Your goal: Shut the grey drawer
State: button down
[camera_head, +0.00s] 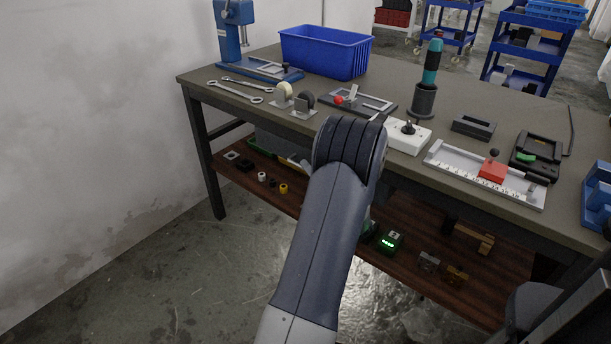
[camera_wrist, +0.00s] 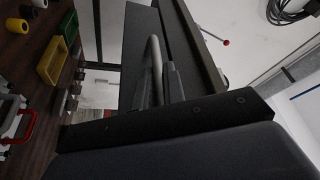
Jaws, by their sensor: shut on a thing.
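The grey drawer front (camera_wrist: 139,30) shows in the wrist view as a dark grey panel beside the table edge. A pale curved bar handle (camera_wrist: 154,60) stands out from it. My gripper (camera_wrist: 164,72) has its fingers at this handle and is shut on it. Part of the handle is hidden by the fingers. In the head view my arm covers the gripper and the drawer, below the front edge of the workbench (camera_head: 455,92). I cannot tell how far the drawer stands out.
On the bench are a blue bin (camera_head: 325,52), a white socket box (camera_head: 408,137) and a ruler fixture with a red block (camera_head: 492,171). The lower shelf (camera_head: 405,262) holds small parts, a green-lit box (camera_head: 390,241) and a yellow bin (camera_wrist: 54,60). A wall is on the left.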

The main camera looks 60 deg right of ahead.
jog(key=c, duration=1.5)
grip_release()
jog(key=shift+s+d, duration=0.1)
jog(key=shift+d, duration=0.1)
jog(key=p+v, duration=0.1)
jog(key=v, duration=0.9)
jog(key=shift+s+a, duration=0.25)
jog(key=shift+s, duration=0.05)
jog(key=b+x, duration=0.1)
jog(key=x, duration=0.9)
jog(key=shift+w+d, duration=0.1)
jog(key=shift+w, duration=0.1)
jog(key=shift+w+r, duration=0.15)
jog(key=shift+w, duration=0.15)
jog(key=shift+w+a+p, duration=0.1)
jog(key=shift+a+p, duration=0.45)
jog(key=shift+a, duration=0.3)
